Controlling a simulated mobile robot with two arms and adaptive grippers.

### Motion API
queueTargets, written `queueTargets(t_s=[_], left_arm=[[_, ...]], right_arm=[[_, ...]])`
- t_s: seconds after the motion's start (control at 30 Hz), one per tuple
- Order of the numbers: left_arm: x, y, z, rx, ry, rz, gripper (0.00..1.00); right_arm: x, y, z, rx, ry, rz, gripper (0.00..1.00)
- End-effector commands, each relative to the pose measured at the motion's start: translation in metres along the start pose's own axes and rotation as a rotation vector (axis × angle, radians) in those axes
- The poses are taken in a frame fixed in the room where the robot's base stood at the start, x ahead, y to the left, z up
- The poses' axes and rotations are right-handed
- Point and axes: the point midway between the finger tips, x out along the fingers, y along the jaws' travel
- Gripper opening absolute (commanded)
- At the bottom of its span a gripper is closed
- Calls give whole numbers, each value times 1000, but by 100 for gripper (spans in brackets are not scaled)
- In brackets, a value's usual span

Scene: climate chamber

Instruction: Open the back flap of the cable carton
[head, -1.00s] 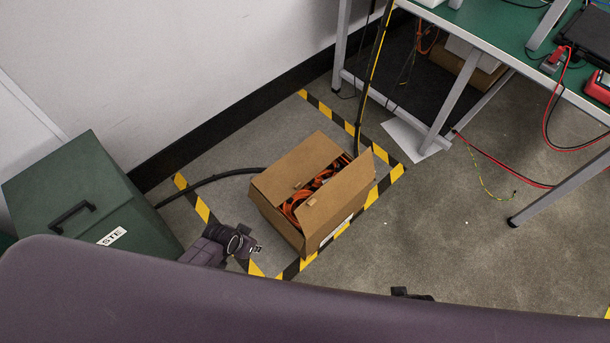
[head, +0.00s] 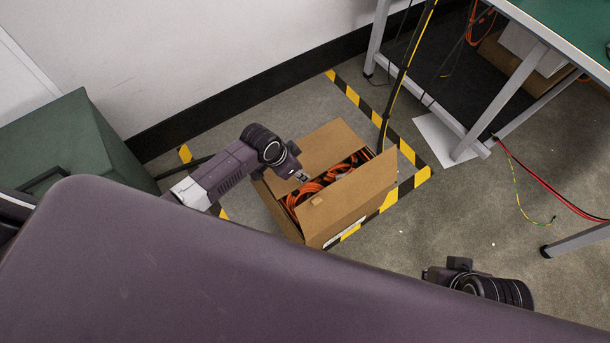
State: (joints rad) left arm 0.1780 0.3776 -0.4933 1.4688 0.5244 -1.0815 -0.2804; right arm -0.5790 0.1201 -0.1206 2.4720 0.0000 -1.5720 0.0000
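The brown cable carton (head: 345,224) stands on the floor with orange cables (head: 318,186) showing in its opening. Its back flap (head: 328,142) covers the far part of the opening. The front flap (head: 352,193) sticks up on the near side. My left gripper (head: 302,177) is above the carton's left part, close to the inner edge of the back flap; I cannot tell if it touches. Its fingertips are too small to show whether they are open. My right gripper (head: 434,276) is low to the right of the carton, apart from it, partly hidden by my body.
A green bin (head: 75,140) stands at the left by the wall. Black-and-yellow tape (head: 366,112) marks the floor around the carton. A bench leg (head: 505,100) and hanging cables (head: 398,85) stand behind and to the right.

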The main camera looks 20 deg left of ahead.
Motion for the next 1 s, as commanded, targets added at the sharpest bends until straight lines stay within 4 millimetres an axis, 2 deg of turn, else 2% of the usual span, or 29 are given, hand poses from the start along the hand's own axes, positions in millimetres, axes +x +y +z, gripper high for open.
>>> queueTargets(t_s=[0.03, 0.1, 0.3, 0.6, 0.63, 0.83, 1.0], left_arm=[[15, 1, 2, -1, -2, 2, 22], [26, 1, 2, -1, -1, 1, 22], [43, 0, 1, 0, -1, 0, 22], [44, 0, 0, 1, 0, -1, 22], [44, 0, 0, 1, 0, -1, 21], [44, 0, 1, 0, -1, -1, 0], [44, 0, 1, 0, -1, -1, 0]], right_arm=[[8, 0, 4, 0, -3, 0, 0], [9, 0, 5, 0, -1, 1, 0], [17, -1, -3, -1, 33, -1, 0], [17, -1, -4, -1, 38, -1, 0], [17, -1, -4, -1, 38, -1, 0], [17, -1, -4, -2, 38, -1, 0], [17, -2, -4, -2, 38, -1, 0]])
